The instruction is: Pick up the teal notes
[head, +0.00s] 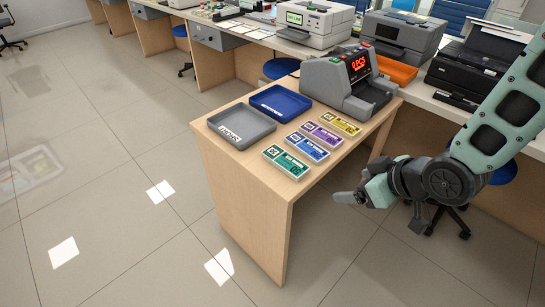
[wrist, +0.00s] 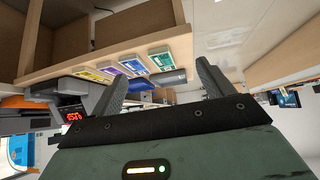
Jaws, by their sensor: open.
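The teal notes (head: 286,161) are a flat banded bundle lying on the wooden counter (head: 225,165), nearest its front edge in the head view. They also show in the wrist view (wrist: 160,59), at the end of the row and beyond my fingers. My gripper (head: 347,197) is out past the right side of the counter, apart from the notes. In the wrist view its two fingers (wrist: 162,72) are spread wide with nothing between them.
Blue (head: 307,146), purple (head: 322,134) and yellow (head: 340,123) bundles lie in a row beside the teal one. A grey tray (head: 241,138), a blue tray (head: 281,115) and a counting machine (head: 348,82) stand behind. Free floor surrounds the counter's front.

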